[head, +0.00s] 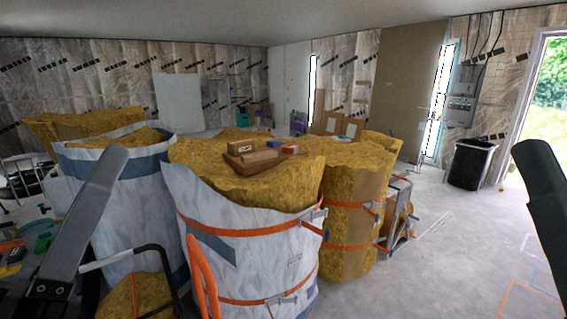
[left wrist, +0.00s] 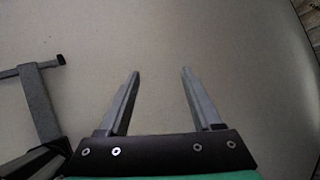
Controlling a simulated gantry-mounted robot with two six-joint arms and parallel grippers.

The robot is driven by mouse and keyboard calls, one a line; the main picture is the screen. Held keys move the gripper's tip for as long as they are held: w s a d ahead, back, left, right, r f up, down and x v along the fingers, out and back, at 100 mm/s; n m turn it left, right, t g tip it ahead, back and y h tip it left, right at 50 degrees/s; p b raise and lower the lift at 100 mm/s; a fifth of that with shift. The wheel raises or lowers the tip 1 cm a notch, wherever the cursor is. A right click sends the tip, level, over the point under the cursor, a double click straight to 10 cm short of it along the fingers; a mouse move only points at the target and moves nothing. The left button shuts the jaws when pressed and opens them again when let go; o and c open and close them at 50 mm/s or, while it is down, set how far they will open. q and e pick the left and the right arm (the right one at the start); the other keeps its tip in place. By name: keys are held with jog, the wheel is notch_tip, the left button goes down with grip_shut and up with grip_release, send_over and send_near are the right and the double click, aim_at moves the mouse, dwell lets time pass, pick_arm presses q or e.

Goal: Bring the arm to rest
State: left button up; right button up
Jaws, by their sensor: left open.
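My left gripper (left wrist: 160,74) shows in the left wrist view with its two grey fingers apart. Nothing is between them, and only a plain pale surface, like the ceiling, lies behind. In the head view a grey metal bar on a dark mount, part of my left arm or gripper (head: 85,220), rises at the lower left in front of the wrapped insulation rolls. A dark shape, which looks like part of my right arm, stands at the right edge.
Large wrapped yellow insulation rolls (head: 240,235) fill the middle, with wooden blocks (head: 252,155) on top. An orange-and-black hand-truck-like frame (head: 203,275) stands in front. A black bin (head: 470,165) is by the doorway at right. The concrete floor (head: 450,265) at right is mostly clear.

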pick_arm(q)
jog(key=s+a+r+m+t+y, duration=0.2)
jog(key=s+r+m, duration=0.1)
jog(key=s+m, duration=0.25)
notch_tip(320, 180, up, 38)
jog(key=p, duration=3.7)
jog(key=shift+d+m+p, duration=0.15)
jog(key=shift+m+p, duration=0.15)
jog(key=shift+m, duration=0.05)
